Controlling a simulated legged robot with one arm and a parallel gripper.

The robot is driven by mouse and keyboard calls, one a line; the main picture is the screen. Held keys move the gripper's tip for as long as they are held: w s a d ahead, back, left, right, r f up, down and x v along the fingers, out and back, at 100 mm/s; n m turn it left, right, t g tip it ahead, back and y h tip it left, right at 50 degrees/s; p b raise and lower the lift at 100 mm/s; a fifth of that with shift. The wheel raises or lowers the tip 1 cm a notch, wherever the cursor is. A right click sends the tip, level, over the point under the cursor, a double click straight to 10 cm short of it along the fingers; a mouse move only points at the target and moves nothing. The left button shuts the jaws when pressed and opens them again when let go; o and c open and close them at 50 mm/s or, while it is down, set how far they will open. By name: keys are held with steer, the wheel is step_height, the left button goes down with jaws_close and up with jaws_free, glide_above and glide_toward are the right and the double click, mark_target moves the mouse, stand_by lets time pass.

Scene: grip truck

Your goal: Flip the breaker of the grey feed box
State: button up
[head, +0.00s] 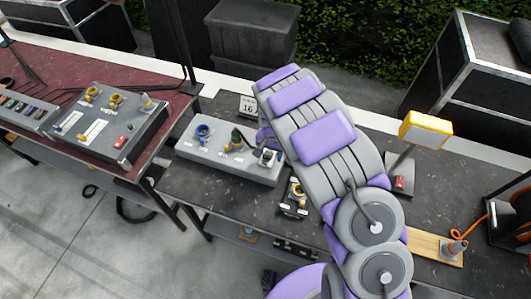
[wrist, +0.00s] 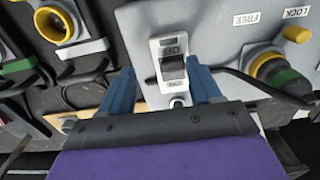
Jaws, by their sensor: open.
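The grey feed box (head: 215,160) lies on the dark bench in the head view, with a blue socket (head: 203,131) and a plugged yellow connector on its top. Its breaker (head: 267,157) is at the right end, close to my arm. In the wrist view the breaker (wrist: 172,67) is a dark switch in a white frame on the grey box face (wrist: 212,30); an upside-down OFF label shows beside it. My gripper (wrist: 164,90) is open, one blue finger on each side of the breaker. Contact cannot be told. The arm largely hides the gripper in the head view.
A plugged connector (wrist: 275,70) with a cable sits right of the breaker in the wrist view. A small box with a yellow socket (head: 297,197) stands beside the feed box. A larger grey panel (head: 108,125) is left, a yellow lamp (head: 425,128) right.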

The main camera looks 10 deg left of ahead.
mark_target(263, 157)
steer(key=shift+w+d+f, duration=0.2)
steer(key=shift+d+f, duration=0.3)
steer(key=shift+d, duration=0.15)
steer(key=shift+w+f, duration=0.15)
steer(key=a, duration=0.3)
steer(key=shift+a+f, duration=0.25)
steer(key=shift+a, duration=0.15)
steer(key=shift+c, duration=0.3)
steer(key=shift+a, duration=0.25)
steer(key=shift+c, duration=0.9)
steer(key=shift+d+r, duration=0.25)
steer(key=shift+d, duration=0.85)
steer(key=c, duration=0.4)
steer(key=shift+d, duration=0.1)
steer(key=shift+c, duration=1)
steer(key=shift+a, duration=0.45)
steer(key=shift+c, duration=1.1)
